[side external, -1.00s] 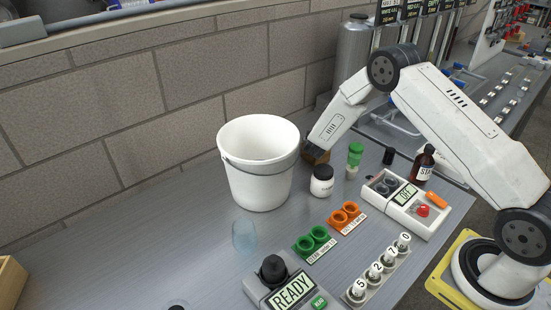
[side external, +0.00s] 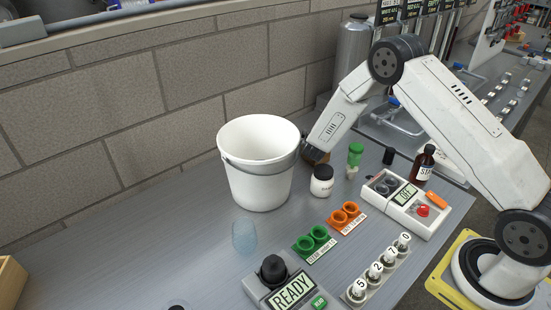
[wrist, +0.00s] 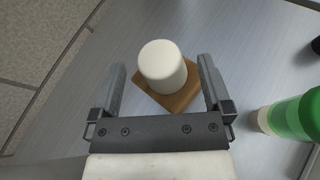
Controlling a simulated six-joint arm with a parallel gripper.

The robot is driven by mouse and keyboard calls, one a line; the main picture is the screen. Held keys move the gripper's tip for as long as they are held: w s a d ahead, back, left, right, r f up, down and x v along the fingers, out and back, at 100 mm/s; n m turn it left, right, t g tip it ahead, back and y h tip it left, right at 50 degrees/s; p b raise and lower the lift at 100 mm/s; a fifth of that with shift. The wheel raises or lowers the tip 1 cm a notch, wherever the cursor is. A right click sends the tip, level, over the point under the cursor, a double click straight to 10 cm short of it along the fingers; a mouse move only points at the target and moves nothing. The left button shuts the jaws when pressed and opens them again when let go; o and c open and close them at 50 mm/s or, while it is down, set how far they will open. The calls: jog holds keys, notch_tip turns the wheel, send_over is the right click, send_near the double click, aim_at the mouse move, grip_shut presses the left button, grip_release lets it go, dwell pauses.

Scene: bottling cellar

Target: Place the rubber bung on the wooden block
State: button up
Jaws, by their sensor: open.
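In the wrist view, the pale rubber bung (wrist: 162,66) stands on the brown wooden block (wrist: 182,99), which lies flat on the grey bench. My gripper (wrist: 161,62) is open, with one finger on each side of the bung and a visible gap on both sides. In the side external view, a little of the wooden block (side external: 316,156) shows below the end of my arm, beside the bucket. The bung and my fingers are hidden there.
A white bucket (side external: 258,178) stands close to the left of my gripper. A bluish glass (side external: 244,236) stands in front. The bench's left part is mostly clear.

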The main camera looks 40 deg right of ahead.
jog(key=v, duration=0.9)
jog(key=shift+s+d+r, duration=0.1)
dwell(0.4)
jog(key=s+m+g, duration=0.1)
jog(key=s, duration=0.1)
jog(key=s+r+m+g, duration=0.1)
jog(key=s+m, duration=0.1)
jog(key=s+m+g, duration=0.1)
jog(key=s+m, duration=0.1)
jog(key=shift+d+r+g+y, duration=0.15)
jog(key=shift+d+g+y, duration=0.15)
jog(key=shift+d, duration=0.05)
jog(key=s+a+r+m+g+y, duration=0.1)
jog(key=s+a+r+m+y, duration=0.1)
jog(key=s+a+m+y, duration=0.3)
jog(key=s+a+r+m+g+y, duration=0.1)
jog(key=s+a+r+m+y, duration=0.2)
jog(key=s+m, duration=0.9)
jog(key=a+m+y, duration=0.2)
jog(key=a, duration=0.2)
